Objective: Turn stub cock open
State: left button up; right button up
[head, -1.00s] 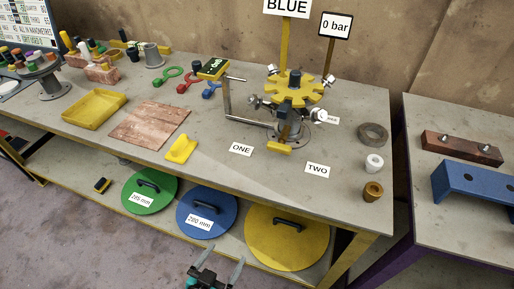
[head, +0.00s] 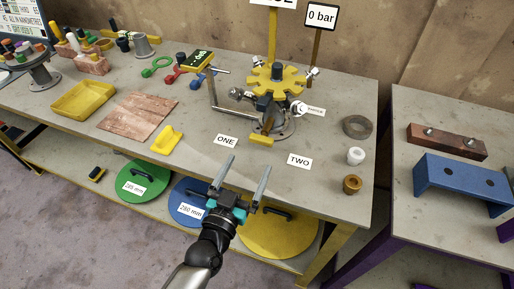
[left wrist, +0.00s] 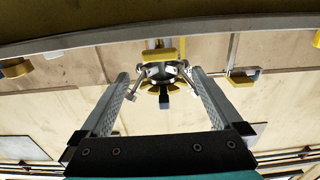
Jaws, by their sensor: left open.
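The pipe stub assembly stands on the bench in the head view, with a yellow notched flange (head: 276,80) on top, silver bolts around it and a round grey base (head: 286,128). A short yellow handle (head: 261,140) sticks out low at its front; I take it for the stub cock's handle, but cannot be sure. My left gripper (head: 249,164) is open and empty, in front of the assembly and apart from it. In the left wrist view the assembly (left wrist: 160,76) appears small between the open fingers. My right gripper is not in view.
A grey ring (head: 357,126), white bush (head: 355,156) and brown bush (head: 352,184) sit right. A yellow wedge-like piece (head: 166,139) lies left.

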aim_at(259, 143)
pick_arm(q)
jog(key=b+x, duration=0.1)
jog(key=x, duration=0.6)
jog(key=shift+w, duration=0.1)
jog(key=c, duration=1.2)
jog(key=shift+n, duration=0.3)
jog(key=shift+n+p, duration=0.3)
jog(key=shift+n, duration=0.9)
jog(key=shift+f+n, duration=0.1)
jog(key=shift+n, duration=1.8)
